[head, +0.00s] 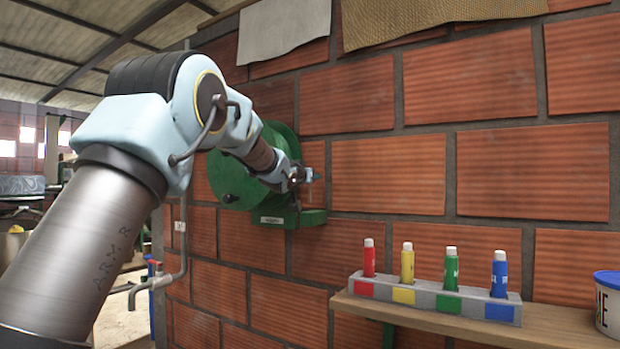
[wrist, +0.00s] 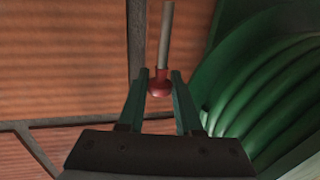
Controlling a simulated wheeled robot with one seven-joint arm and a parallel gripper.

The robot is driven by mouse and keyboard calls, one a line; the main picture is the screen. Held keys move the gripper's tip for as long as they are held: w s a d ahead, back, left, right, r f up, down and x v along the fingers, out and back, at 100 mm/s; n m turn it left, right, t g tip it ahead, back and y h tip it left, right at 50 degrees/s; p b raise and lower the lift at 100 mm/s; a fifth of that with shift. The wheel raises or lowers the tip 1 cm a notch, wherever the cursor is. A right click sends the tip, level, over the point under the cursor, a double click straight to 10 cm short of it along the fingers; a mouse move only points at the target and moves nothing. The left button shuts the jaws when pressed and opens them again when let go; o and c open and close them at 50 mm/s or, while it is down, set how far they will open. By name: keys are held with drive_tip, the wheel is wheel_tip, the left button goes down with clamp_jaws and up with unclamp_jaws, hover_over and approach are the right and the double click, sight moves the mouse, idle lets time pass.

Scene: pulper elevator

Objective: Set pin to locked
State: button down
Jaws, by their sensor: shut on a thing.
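The pin shows in the wrist view as a red knob (wrist: 160,88) on a straight grey rod (wrist: 166,35). My gripper (wrist: 160,74) has its two green fingers on either side of the red knob and is shut on it. In the head view my gripper (head: 305,176) is at the right side of the green pulper (head: 235,180) on the brick wall. The pin is too small and covered to make out there. Whether it stands locked or unlocked cannot be told.
A wooden shelf (head: 450,322) at the lower right carries a rack (head: 430,300) with red, yellow, green and blue tubes. A white tub (head: 608,305) stands at its right end. Cloths (head: 285,25) hang above. A pipe with a tap (head: 160,282) is at the left.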

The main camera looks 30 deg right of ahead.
sight(310, 186)
drive_tip(key=shift+f+b, duration=1.35)
drive_tip(key=shift+f, duration=0.25)
drive_tip(key=c, duration=0.9)
unclamp_jaws()
drive_tip(key=shift+o, duration=0.2)
drive_tip(key=b+v, duration=0.3)
drive_tip(key=v, duration=0.7)
drive_tip(key=shift+s+a+b, duration=0.25)
drive_tip(key=shift+a+b, duration=0.1)
